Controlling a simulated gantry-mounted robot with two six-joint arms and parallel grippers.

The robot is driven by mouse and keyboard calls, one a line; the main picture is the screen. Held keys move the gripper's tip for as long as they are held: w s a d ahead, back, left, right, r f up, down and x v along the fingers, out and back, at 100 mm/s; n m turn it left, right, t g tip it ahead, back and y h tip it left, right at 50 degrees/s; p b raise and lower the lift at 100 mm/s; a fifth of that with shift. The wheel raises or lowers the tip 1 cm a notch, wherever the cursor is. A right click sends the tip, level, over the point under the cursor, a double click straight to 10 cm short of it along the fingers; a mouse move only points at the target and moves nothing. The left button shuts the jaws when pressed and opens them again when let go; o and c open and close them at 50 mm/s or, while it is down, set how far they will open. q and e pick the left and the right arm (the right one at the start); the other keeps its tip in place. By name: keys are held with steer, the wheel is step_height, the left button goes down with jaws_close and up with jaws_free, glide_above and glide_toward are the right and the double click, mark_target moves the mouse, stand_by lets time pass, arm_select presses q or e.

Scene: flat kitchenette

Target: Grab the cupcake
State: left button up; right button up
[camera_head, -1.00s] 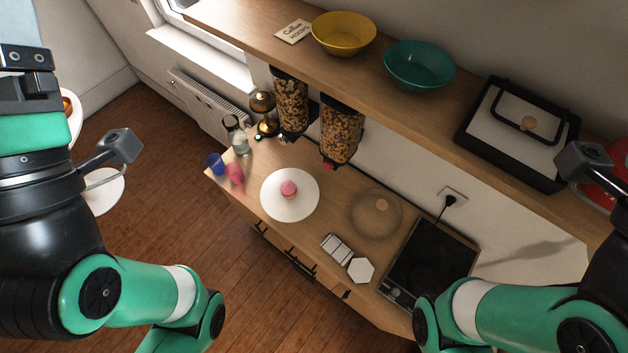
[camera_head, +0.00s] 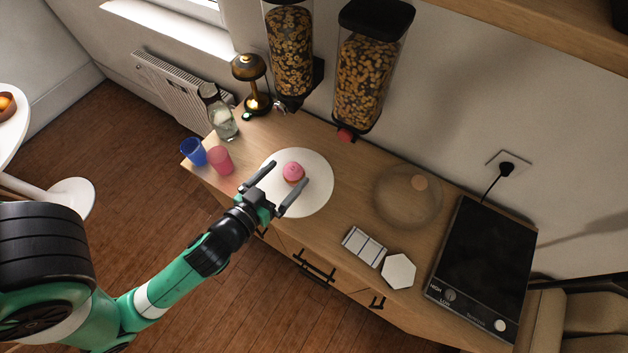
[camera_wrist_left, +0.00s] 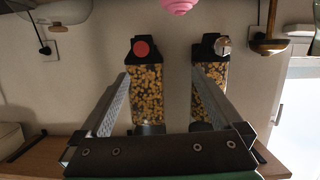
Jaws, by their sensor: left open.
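The cupcake (camera_head: 293,173), with pink frosting, stands on a round white plate (camera_head: 318,198) on the wooden counter. My left gripper (camera_head: 288,175) is open and empty, reaching in from the lower left. In the head view its two fingers point at the cupcake, with their tips to either side of it. In the left wrist view, which is upside down, the pink frosting (camera_wrist_left: 178,5) shows at the top edge, beyond the open fingertips (camera_wrist_left: 160,78). The gripper's height over the plate is hard to judge. My right gripper is not in view.
Two cereal dispensers (camera_head: 365,75) hang behind the plate. A lamp (camera_head: 250,75), glass bottle (camera_head: 220,115), blue cup (camera_head: 193,151) and pink cup (camera_head: 220,160) stand left. A glass dome (camera_head: 407,205), white hexagon (camera_head: 398,271) and black cooktop (camera_head: 482,265) are right.

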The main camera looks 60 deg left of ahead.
arm_select(q)
steer(key=g+b, duration=0.1)
steer(key=b, duration=0.2)
glide_toward(289, 180)
steer(key=shift+w+a+f, duration=0.15)
steer(key=shift+w, duration=0.5)
steer(key=shift+w+a, duration=0.1)
steer(key=x, duration=0.6)
steer(key=shift+w+a, duration=0.1)
steer(key=shift+w, duration=0.05)
steer(key=x, duration=0.4)
steer(key=shift+a+f, duration=0.25)
steer(key=shift+f, duration=0.05)
steer(key=shift+w+a+f, duration=0.1)
steer(key=shift+w+a, duration=0.1)
steer(key=shift+w, duration=0.1)
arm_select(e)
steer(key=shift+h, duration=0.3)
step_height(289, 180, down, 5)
arm_select(q)
steer(key=shift+c, duration=0.3)
steer(key=c, duration=0.5)
